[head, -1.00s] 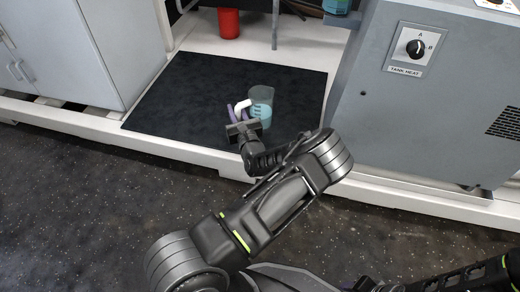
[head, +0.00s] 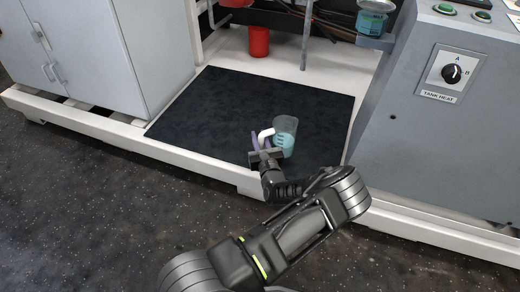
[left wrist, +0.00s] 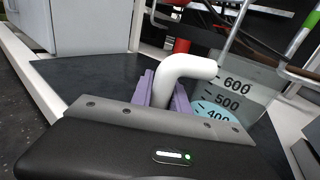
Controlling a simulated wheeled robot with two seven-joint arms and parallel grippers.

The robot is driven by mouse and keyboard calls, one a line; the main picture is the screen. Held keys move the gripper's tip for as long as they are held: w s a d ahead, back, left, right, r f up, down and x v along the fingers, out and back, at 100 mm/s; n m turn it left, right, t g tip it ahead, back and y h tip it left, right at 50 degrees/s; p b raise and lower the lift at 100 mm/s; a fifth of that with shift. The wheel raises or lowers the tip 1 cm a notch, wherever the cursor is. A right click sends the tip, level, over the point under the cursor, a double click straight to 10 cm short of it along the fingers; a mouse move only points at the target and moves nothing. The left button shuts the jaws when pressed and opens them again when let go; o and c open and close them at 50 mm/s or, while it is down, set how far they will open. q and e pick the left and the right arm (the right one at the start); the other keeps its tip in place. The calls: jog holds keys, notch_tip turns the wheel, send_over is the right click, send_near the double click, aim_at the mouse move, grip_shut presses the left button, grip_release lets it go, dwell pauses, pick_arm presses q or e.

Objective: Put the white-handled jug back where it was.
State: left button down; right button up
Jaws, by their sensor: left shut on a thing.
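The white-handled jug is a clear beaker (head: 288,129) with black level marks and blue liquid inside. It is upright at the front right part of the black mat (head: 215,110). I cannot tell whether its base touches the mat. My left gripper (head: 261,141) has purple fingers shut on the white handle (head: 266,134). In the left wrist view the handle (left wrist: 185,68) rises between the fingers (left wrist: 165,95). The jug's wall (left wrist: 240,90) shows to the right of the handle, its lower part hidden by the gripper body. My right gripper is not in view.
A grey machine cabinet (head: 440,130) with a tank heat knob stands close on the right. A pale cabinet (head: 95,60) stands on the left. A red container (head: 259,42) and a thin post (head: 307,35) are behind the mat. The mat's left half is clear.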

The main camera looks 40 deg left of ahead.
pick_arm(q)
jog(key=shift+r, duration=0.1)
notch_tip(320, 180, down, 5)
jog(key=b, duration=0.3)
jog(key=c, duration=1.7)
grip_release()
jog(key=shift+f, duration=0.25)
jog(key=o, duration=0.4)
